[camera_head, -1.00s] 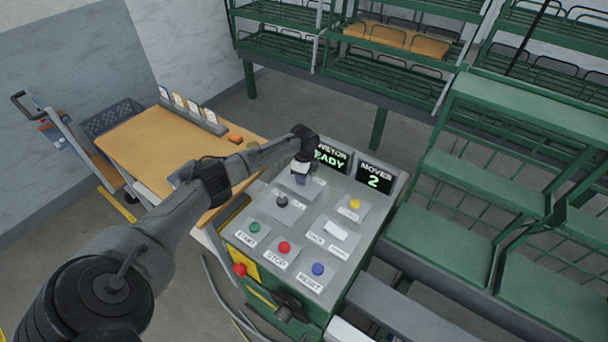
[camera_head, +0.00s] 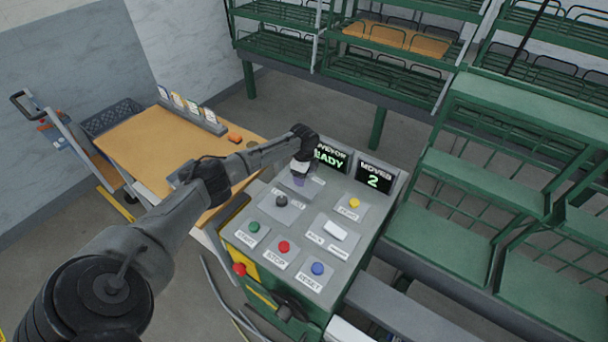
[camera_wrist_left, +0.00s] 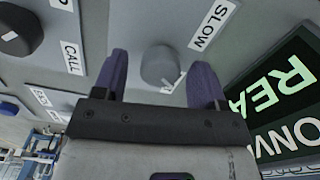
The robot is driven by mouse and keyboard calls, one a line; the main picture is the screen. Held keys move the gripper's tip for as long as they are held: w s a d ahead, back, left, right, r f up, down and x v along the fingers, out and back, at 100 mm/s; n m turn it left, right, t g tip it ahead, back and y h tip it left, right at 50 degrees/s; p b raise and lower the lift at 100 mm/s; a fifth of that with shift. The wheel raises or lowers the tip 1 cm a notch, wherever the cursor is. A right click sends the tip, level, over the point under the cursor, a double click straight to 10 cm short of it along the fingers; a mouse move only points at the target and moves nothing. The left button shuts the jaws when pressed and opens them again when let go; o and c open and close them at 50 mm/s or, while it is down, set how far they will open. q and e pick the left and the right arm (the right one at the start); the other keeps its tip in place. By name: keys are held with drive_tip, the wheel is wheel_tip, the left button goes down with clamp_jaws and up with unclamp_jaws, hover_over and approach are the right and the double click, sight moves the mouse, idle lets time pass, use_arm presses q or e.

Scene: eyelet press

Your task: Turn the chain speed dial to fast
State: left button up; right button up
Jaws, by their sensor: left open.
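The grey round dial (camera_wrist_left: 158,66) with a white pointer mark shows in the left wrist view, beside a label reading SLOW (camera_wrist_left: 213,25). The pointer mark is on the dial's lower right side in that view. My left gripper (camera_wrist_left: 161,74) is open, with one purple finger on each side of the dial and visible gaps between. Whether the fingertips reach down beside the dial is not clear. In the head view my left gripper (camera_head: 298,182) points down at the panel's upper left plate and hides the dial. My right gripper is not in view.
The grey control panel (camera_head: 262,228) also carries a dark knob (camera_head: 282,201), a yellow button (camera_head: 354,203), a white switch (camera_head: 335,231), and green, red and blue buttons. Two display screens (camera_head: 374,179) stand along its back edge, close to my gripper.

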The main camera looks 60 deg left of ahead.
use_arm(q)
wheel_tip(320, 180, up, 14)
drive_tip(key=shift+f, duration=0.2)
idle(0.5)
idle(0.4)
